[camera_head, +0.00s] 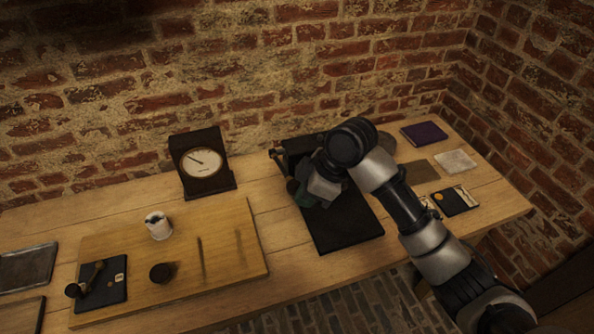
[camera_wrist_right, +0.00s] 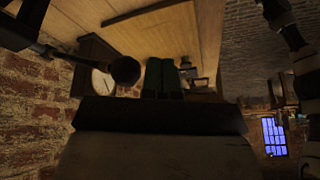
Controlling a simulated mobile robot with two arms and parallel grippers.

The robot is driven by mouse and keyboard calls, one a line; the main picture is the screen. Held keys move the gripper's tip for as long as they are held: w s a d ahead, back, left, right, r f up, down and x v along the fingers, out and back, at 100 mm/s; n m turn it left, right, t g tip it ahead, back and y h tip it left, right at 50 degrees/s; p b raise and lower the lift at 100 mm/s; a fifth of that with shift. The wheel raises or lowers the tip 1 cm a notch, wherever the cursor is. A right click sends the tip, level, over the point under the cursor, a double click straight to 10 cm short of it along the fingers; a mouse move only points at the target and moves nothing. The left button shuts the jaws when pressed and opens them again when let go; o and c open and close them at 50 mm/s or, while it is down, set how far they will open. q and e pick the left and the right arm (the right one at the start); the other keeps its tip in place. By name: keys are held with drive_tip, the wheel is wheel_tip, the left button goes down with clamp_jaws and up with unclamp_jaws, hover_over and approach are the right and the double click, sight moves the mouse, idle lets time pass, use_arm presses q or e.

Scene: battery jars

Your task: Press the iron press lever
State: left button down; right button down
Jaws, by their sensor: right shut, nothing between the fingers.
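The iron press is a black metal thing with a flat dark base (camera_head: 346,226) on the table, right of centre in the head view. Its upper frame (camera_head: 284,154) stands behind, partly hidden by my right arm. In the right wrist view a dark lever bar with a round black knob (camera_wrist_right: 125,70) reaches in from the left. My right gripper (camera_head: 302,194) is over the press, with its greenish fingers (camera_wrist_right: 162,78) shut and empty. The knob shows just left of the fingers; I cannot tell whether they touch. My left gripper is not in view.
A dial gauge (camera_head: 201,163) stands left of the press. A wooden board (camera_head: 222,262) holds a white jar (camera_head: 158,226), a small dark cup (camera_head: 162,272) and a dark plate (camera_head: 106,290). A purple book (camera_head: 424,132) and a white cloth (camera_head: 456,161) lie at right. Brick walls close the back and right.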

sight(293, 184)
drive_tip(key=w+r+n+h, duration=0.1)
drive_tip(key=w+r+n, duration=0.1)
drive_tip(key=r, duration=0.6)
drive_tip(key=w+d+r+n+g+h, duration=0.1)
drive_tip(key=w+r+n, duration=0.1)
drive_tip(key=r, duration=0.6)
drive_tip(key=shift+n, duration=0.6)
drive_tip(key=shift+w+f, duration=0.1)
drive_tip(key=p+x, duration=0.1)
drive_tip(key=x, duration=0.3)
drive_tip(key=p+x, duration=0.1)
drive_tip(key=x, duration=0.3)
drive_tip(key=p+x, duration=0.1)
drive_tip(key=x, duration=0.3)
drive_tip(key=shift+w+d+f, duration=0.1)
drive_tip(key=shift+d+f, duration=0.15)
drive_tip(key=shift+f, duration=0.05)
drive_tip(key=shift+f+p, duration=0.3)
drive_tip(key=shift+f, duration=0.35)
